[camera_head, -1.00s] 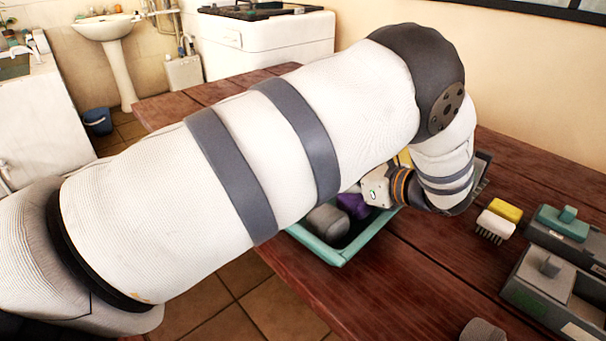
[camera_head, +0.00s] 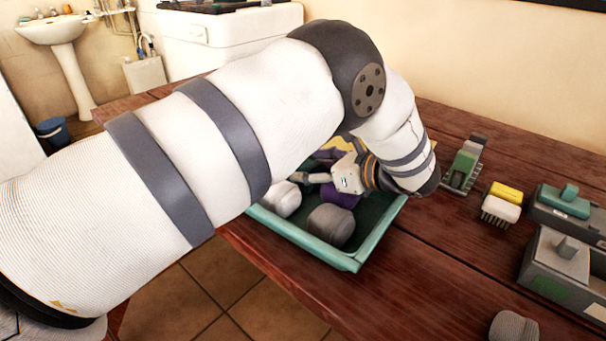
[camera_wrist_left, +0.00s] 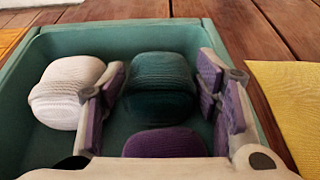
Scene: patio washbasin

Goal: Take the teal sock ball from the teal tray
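The teal sock ball (camera_wrist_left: 160,88) lies in the teal tray (camera_wrist_left: 120,30) in the left wrist view. My left gripper (camera_wrist_left: 163,100) is open, its purple-padded fingers on either side of this ball. I cannot tell whether the pads touch it. A white sock ball (camera_wrist_left: 68,90) sits just left of the left finger, and a purple one (camera_wrist_left: 165,143) is nearer the wrist. In the head view my left gripper (camera_head: 312,170) is low in the tray (camera_head: 300,238); I cannot make out the teal ball there. My right gripper is not in view.
A grey sock ball (camera_head: 331,224) lies at the tray's near side. Right of the tray are a green-and-grey object (camera_head: 464,166), a brush (camera_head: 500,208), a grey box (camera_head: 565,270) and a grey ball-like object (camera_head: 513,326). A yellow cloth (camera_wrist_left: 288,105) lies beside the tray.

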